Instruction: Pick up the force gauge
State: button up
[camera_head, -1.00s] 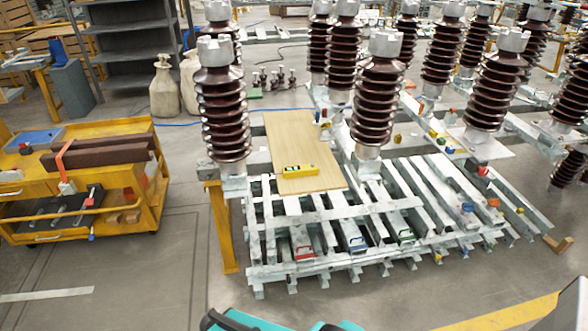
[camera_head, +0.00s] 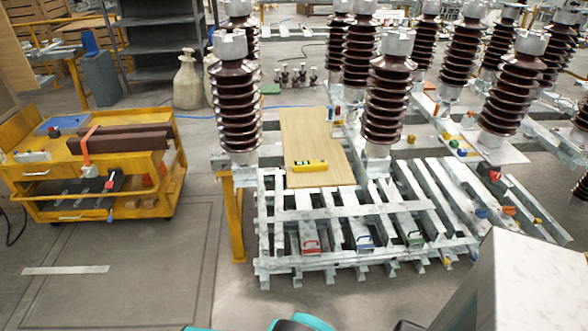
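A small yellow device with dark markings, which looks like the force gauge (camera_head: 309,165), lies flat on a light wooden board (camera_head: 318,135). The board rests on the grey metal frame (camera_head: 330,215), between two brown ribbed insulators. Nothing covers the device. My gripper cannot be made out. Only teal and dark parts of my own arm show at the bottom edge, well in front of the frame.
Tall insulators (camera_head: 236,105) and (camera_head: 386,105) stand left and right of the board. A yellow cart (camera_head: 95,205) stands at the left. Small coloured pieces, including a red one (camera_head: 310,245), sit on the frame. The floor in front of it is clear.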

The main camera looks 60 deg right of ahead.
aim_at(299, 167)
jog(key=u, duration=0.45)
jog(key=k, duration=1.35)
jog(key=z, duration=0.7)
jog(key=i, duration=1.05)
